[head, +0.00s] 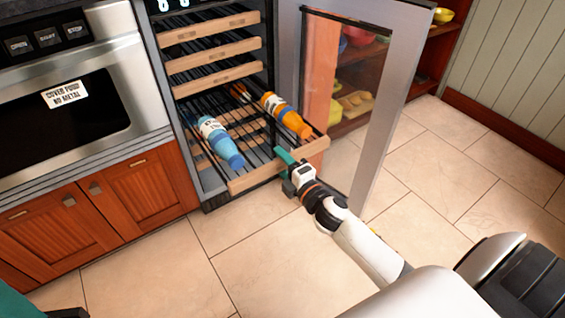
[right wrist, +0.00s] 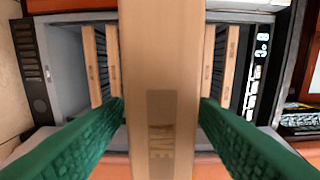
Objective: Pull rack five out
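Rack five (head: 250,180) is the low wooden-fronted wire rack of the open cooler, and it stands well out from the racks above. A blue bottle (head: 220,142) and an orange bottle (head: 286,115) lie on it. My right gripper (head: 287,163) is at the middle of its wooden front. In the right wrist view the green fingers (right wrist: 161,108) lie against both sides of the wooden front (right wrist: 158,60), whose label is partly readable as "IVE". A teal piece at the lower left edge of the head view looks like part of my left gripper (head: 18,302); its fingertips are hidden.
Several more racks (head: 212,50) sit inside the cooler above. The glass door (head: 345,100) stands open to the right, close to my right arm. A microwave (head: 70,105) over wooden cabinets (head: 140,190) is at the left. The tiled floor (head: 240,260) in front is clear.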

